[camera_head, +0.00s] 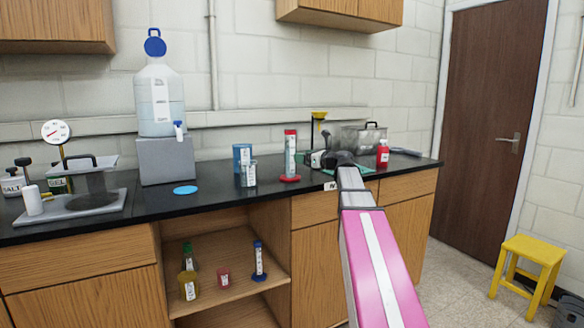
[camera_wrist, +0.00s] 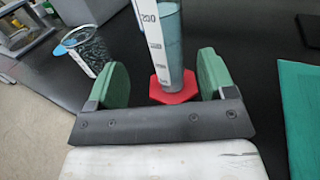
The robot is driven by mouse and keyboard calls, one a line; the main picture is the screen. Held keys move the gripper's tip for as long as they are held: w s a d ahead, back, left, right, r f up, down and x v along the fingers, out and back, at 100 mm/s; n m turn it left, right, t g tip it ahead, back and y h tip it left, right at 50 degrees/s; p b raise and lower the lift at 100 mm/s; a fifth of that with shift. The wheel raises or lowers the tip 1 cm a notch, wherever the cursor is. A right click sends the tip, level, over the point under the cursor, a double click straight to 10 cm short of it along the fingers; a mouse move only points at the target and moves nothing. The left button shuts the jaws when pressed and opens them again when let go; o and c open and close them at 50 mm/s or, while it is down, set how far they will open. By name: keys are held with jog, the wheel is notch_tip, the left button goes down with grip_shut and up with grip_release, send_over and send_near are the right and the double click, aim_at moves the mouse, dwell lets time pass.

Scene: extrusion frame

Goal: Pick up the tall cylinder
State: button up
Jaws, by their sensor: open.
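The tall cylinder (camera_head: 290,155) is a clear graduated cylinder with a red top and red hexagonal base, standing upright on the black counter in the head view. In the wrist view the tall cylinder (camera_wrist: 172,40) shows its graduated scale and red base just beyond the fingers, with its top out of frame. My gripper (camera_wrist: 163,82) is open, its two green finger pads apart and nothing held between them. The cylinder appears in line with the gap. In the head view my gripper (camera_head: 338,158) is to the right of the cylinder, its fingers hard to make out.
A small labelled beaker (camera_head: 249,173) and a blue can (camera_head: 242,157) stand left of the cylinder. A red bottle (camera_head: 383,154) is to the right. A green mat (camera_wrist: 299,110) lies right of my gripper. A shorter blue-topped cylinder (camera_head: 258,259) stands on the shelf below.

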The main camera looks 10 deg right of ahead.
aim_at(291, 155)
jog(key=x, duration=0.6)
jog(key=shift+w+f, duration=0.25)
jog(key=shift+w, duration=0.2)
jog(key=shift+w+a, duration=0.35)
jog(key=shift+a, duration=0.05)
jog(key=c, duration=1.1)
